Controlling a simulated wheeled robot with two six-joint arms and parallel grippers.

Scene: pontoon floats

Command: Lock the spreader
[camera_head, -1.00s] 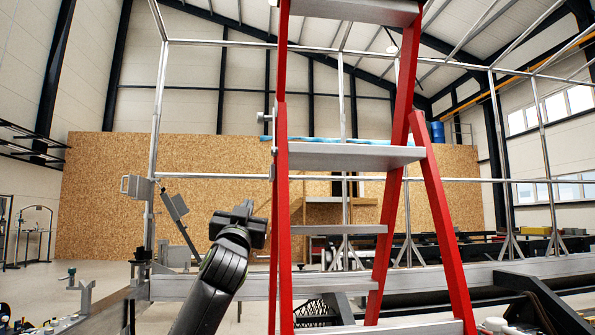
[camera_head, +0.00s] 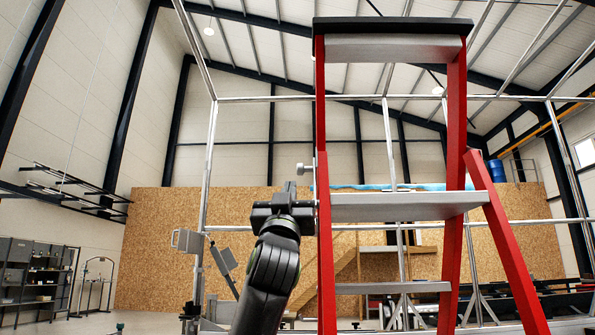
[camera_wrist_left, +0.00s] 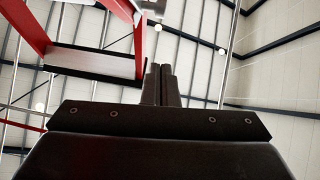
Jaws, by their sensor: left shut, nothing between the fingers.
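A red stepladder (camera_head: 324,250) with grey steps and a dark-edged top stands in front of me in the head view. A small grey knob-like fitting (camera_head: 303,168) sticks out from its left rail, above a grey step (camera_head: 400,205). I cannot tell whether this fitting is part of the spreader. My left gripper (camera_head: 290,187) is shut and empty, just below and left of the fitting. In the left wrist view its closed fingers (camera_wrist_left: 160,75) point up, beside the ladder's red frame (camera_wrist_left: 122,8). A metal piece (camera_wrist_left: 152,7) is cut off at the top edge. My right gripper is out of view.
A thin metal tube frame (camera_head: 210,150) stands around the ladder, with a grey box (camera_head: 187,241) on its left post. A chipboard wall (camera_head: 160,235) stands behind, and shelves (camera_head: 35,280) stand far left. The air left of my gripper looks free.

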